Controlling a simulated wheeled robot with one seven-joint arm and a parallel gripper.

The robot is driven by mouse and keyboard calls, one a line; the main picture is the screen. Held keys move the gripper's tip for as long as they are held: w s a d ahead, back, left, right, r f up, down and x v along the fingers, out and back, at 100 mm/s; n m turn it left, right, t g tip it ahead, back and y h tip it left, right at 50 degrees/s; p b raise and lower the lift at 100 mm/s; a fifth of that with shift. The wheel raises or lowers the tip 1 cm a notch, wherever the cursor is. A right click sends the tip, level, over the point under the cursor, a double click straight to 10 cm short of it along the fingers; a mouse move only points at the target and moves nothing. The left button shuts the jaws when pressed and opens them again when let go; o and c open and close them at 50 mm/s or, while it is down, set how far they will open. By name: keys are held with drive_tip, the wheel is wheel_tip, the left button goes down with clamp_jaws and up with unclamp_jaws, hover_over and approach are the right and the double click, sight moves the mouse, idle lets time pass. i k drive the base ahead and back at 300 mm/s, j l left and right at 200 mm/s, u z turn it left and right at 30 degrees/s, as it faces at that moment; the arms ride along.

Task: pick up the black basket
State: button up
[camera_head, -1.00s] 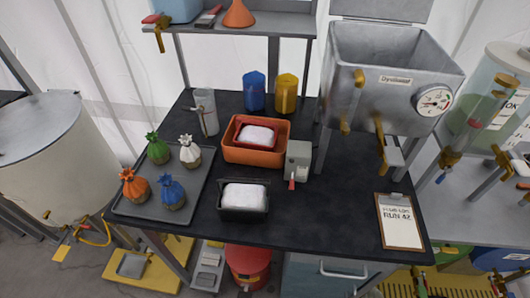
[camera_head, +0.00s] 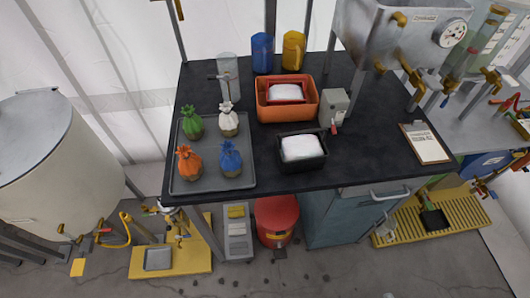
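The black basket (camera_head: 302,164) sits upright on the dark tabletop, close to its front edge and right of the grey tray. It is filled with something white (camera_head: 302,147). Its front wall and rim are in plain view and nothing covers it. My gripper is not in view, so its position relative to the basket does not show.
Left of the basket is a grey tray (camera_head: 213,183) with several tied sacks. Behind it is an orange bin (camera_head: 287,113) holding a red basket. A small grey box (camera_head: 334,108) and a clipboard (camera_head: 426,144) are to the right. Bare tabletop (camera_head: 365,150) lies between basket and clipboard.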

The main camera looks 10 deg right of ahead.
sight(306, 150)
drive_tip(key=i+j+z, duration=0.15)
drive_tip(key=j+z, duration=0.2)
drive_tip(key=j, duration=0.5)
drive_tip(key=j+z, duration=0.35)
drive_tip(key=j, duration=0.45)
